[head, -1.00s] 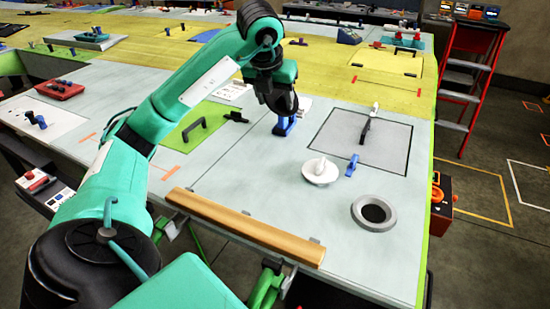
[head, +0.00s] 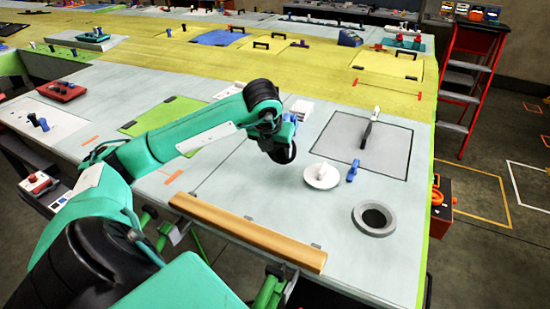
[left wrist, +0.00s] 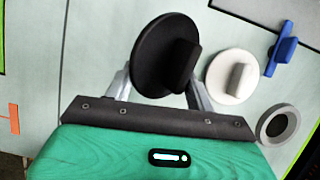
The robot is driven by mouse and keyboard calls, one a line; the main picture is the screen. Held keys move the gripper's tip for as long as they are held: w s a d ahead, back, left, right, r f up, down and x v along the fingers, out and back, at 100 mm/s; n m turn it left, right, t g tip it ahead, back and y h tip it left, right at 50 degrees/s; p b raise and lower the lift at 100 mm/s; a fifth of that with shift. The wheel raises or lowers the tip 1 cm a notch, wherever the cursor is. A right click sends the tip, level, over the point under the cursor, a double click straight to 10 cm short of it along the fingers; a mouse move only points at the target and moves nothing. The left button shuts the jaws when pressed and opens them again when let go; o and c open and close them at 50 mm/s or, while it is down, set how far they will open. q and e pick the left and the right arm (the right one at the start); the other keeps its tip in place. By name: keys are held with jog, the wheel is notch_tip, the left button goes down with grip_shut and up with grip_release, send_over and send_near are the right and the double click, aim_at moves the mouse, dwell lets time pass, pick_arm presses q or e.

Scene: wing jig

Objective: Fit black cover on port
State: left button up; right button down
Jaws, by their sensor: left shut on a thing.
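The black cover (left wrist: 150,62), a round disc with a block-shaped handle, is in my left gripper (left wrist: 182,70). The gripper is shut on its handle. In the head view my left gripper (head: 278,140) is above the table, left of the white cover, and the black cover (head: 284,154) shows as a dark disc beneath it, partly hidden. A grey ring-shaped port (head: 374,218) with a dark open hole sits near the table's front right, to the right of and nearer than the gripper. It also shows in the left wrist view (left wrist: 262,125). My right gripper is out of view.
A white round cover with a knob (head: 320,180) lies between my gripper and the port. A small blue part (head: 352,172) stands just right of it. A wooden rail (head: 245,232) runs along the front edge.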

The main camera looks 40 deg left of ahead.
aim_at(274, 155)
pick_arm(q)
jog(key=shift+f, duration=1.95)
jog(key=o, duration=1.1)
jog(key=shift+o, duration=0.2)
